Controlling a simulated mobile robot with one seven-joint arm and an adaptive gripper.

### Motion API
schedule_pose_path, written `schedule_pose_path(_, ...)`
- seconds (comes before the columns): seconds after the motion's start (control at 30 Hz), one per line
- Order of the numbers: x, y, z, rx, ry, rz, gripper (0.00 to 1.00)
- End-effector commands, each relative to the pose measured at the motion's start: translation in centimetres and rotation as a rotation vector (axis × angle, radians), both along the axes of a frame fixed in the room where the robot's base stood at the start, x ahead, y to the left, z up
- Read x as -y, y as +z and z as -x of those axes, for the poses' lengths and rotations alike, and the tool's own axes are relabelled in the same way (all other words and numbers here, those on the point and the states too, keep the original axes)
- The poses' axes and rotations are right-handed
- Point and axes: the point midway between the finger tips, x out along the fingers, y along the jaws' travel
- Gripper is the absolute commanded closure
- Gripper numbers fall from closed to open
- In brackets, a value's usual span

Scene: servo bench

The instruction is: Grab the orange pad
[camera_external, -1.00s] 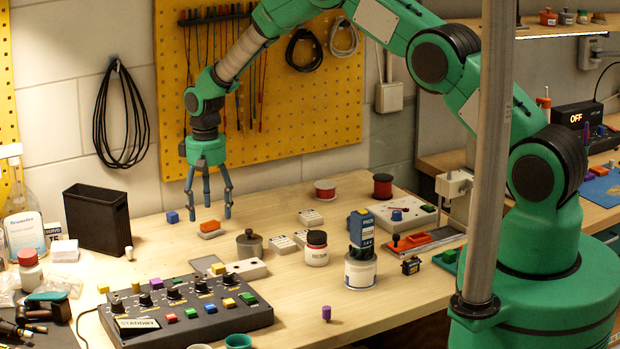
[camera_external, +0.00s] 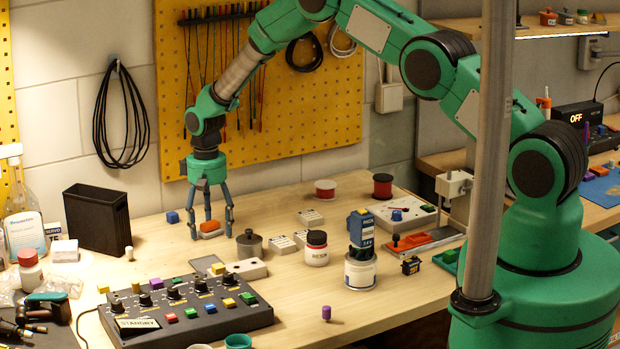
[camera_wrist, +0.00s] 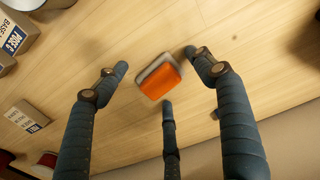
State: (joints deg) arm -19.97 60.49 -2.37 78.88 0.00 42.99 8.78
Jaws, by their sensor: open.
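The orange pad (camera_external: 209,226) lies on a thin grey base on the wooden bench. In the wrist view the orange pad (camera_wrist: 160,82) sits between the spread fingers, with its grey base showing along the upper left edge. My gripper (camera_external: 211,230) points down over the pad with its fingers apart around it. In the wrist view my gripper (camera_wrist: 158,85) shows three blue-grey fingers, open, with clear wood between the pad and the two outer fingertips. The third fingertip is close below the pad; I cannot tell whether it touches.
A small blue cube (camera_external: 172,217) lies just left of my gripper. A grey lidded pot (camera_external: 249,246) stands close on the right, with white labelled boxes (camera_external: 283,244) beyond. A control box (camera_external: 190,309) with knobs fills the front. Bare wood lies left of the pad.

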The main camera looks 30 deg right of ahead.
Motion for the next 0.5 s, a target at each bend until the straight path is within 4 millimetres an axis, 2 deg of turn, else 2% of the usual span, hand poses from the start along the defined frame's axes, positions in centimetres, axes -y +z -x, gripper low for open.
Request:
schedule_pose_path(0.2, 0.0, 0.01, 0.01, 0.0, 0.0, 0.0, 0.33)
schedule_pose_path(0.43, 0.0, 0.01, 0.01, 0.0, 0.0, 0.0, 0.79)
schedule_pose_path(0.5, 0.0, 0.01, 0.01, 0.0, 0.0, 0.0, 0.79)
